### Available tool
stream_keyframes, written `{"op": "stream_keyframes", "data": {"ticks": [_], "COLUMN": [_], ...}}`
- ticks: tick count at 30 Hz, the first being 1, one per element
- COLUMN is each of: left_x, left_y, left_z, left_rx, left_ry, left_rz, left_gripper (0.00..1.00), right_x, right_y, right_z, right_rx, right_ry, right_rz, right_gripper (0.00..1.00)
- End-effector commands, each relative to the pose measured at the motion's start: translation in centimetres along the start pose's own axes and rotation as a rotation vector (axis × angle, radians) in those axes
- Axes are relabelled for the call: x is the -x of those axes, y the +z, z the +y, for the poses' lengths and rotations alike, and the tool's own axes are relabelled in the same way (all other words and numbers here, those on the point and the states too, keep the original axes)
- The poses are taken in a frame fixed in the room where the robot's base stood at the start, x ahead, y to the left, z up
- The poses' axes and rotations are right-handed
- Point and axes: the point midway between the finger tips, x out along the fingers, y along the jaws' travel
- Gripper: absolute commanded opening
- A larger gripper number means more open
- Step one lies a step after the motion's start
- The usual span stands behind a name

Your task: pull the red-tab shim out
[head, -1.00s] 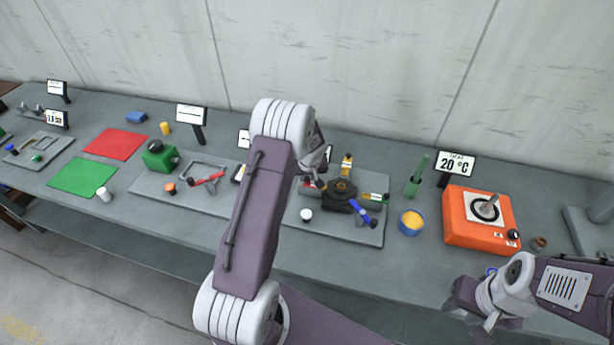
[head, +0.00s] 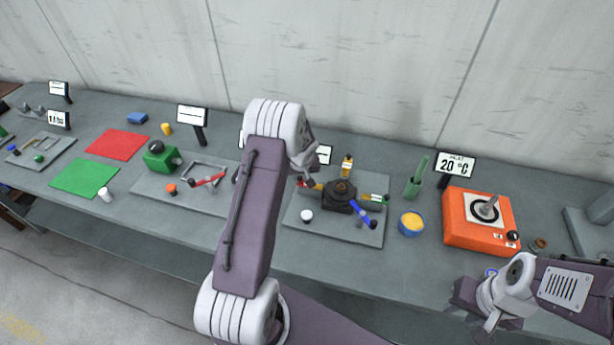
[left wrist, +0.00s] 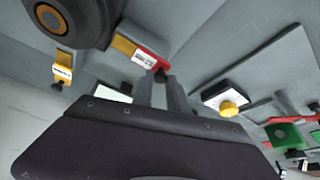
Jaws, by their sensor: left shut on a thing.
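The dark round jack hub (head: 340,190) stands on a grey board, with several coloured-tab shims around it. The red-tab shim lies on its left side. In the left wrist view the shim (left wrist: 124,45) shows a yellow body with a white label and a red tab. Its inner end meets the hub's (left wrist: 75,22) edge; how deep it sits is hidden. My left gripper (left wrist: 160,82) is shut on its outer red end. In the head view my left gripper (head: 308,178) is left of the hub. My right gripper (head: 474,309) is off the table's front; its opening is unclear.
A yellow shim (head: 347,165), a green-tab shim (head: 375,197) and a blue handle (head: 360,212) surround the hub. A white knob (head: 307,216) is at the board's front. A blue cup (head: 411,226) and an orange heater (head: 480,222) stand to the right.

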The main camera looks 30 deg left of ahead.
Motion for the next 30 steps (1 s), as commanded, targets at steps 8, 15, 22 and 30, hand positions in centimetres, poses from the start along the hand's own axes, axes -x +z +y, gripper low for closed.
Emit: {"op": "stream_keyframes", "data": {"ticks": [8,15,22,30], "left_x": [0.0,0.0,-0.1,3.5], "left_y": [-0.6,-0.6,-0.5,-0.5], "left_z": [-1.1,-1.1,-1.0,-1.1], "left_rx": [0.0,0.001,0.0,0.002], "left_ry": [0.001,0.001,0.001,0.002], "left_rz": [0.005,0.005,0.003,0.007], "left_gripper": [0.0,0.41,0.41,0.41], "right_x": [0.3,0.3,0.2,-0.6], "right_y": [0.0,0.0,0.0,0.1], "right_z": [0.0,0.0,0.0,0.0], "right_rx": [0.0,0.0,0.0,0.0], "right_ry": [0.0,0.0,0.0,0.0], "right_rz": [0.0,0.0,0.0,0.0], "right_gripper": [0.36,0.36,0.36,0.36]}}
